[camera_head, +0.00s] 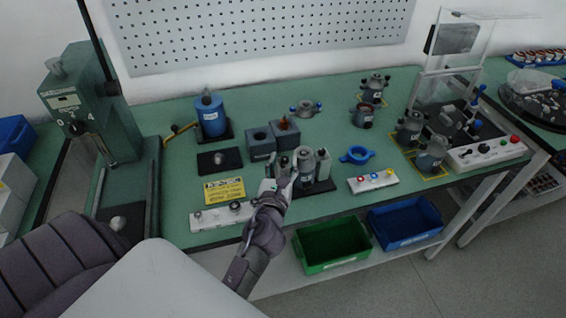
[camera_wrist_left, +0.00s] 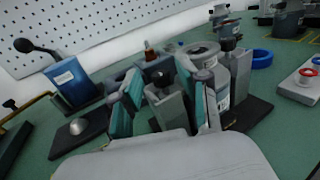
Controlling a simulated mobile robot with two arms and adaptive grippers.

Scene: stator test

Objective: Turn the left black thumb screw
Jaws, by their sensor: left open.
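A grey clamp fixture on a black base (camera_wrist_left: 250,112) holds a grey stator (camera_wrist_left: 218,75) between two upright blocks, each topped by a black screw. The left black thumb screw (camera_wrist_left: 161,81) sits on the left block, in the middle of the left wrist view. My left gripper (camera_wrist_left: 165,92) is open, with one teal-padded finger on each side of this block and screw. I cannot tell whether the fingers touch them. In the head view my left gripper (camera_head: 281,172) is at the fixture's left side, partly hiding the left block. The right screw (camera_wrist_left: 229,45) is clear of the fingers. My right gripper is not in view.
A blue container (camera_head: 210,116) and dark blocks (camera_head: 261,141) stand behind on the green table. A blue ring (camera_head: 357,155) and a button box (camera_head: 374,181) lie to the right. A yellow sign (camera_head: 224,189) and a white switch box (camera_head: 221,216) lie to the left.

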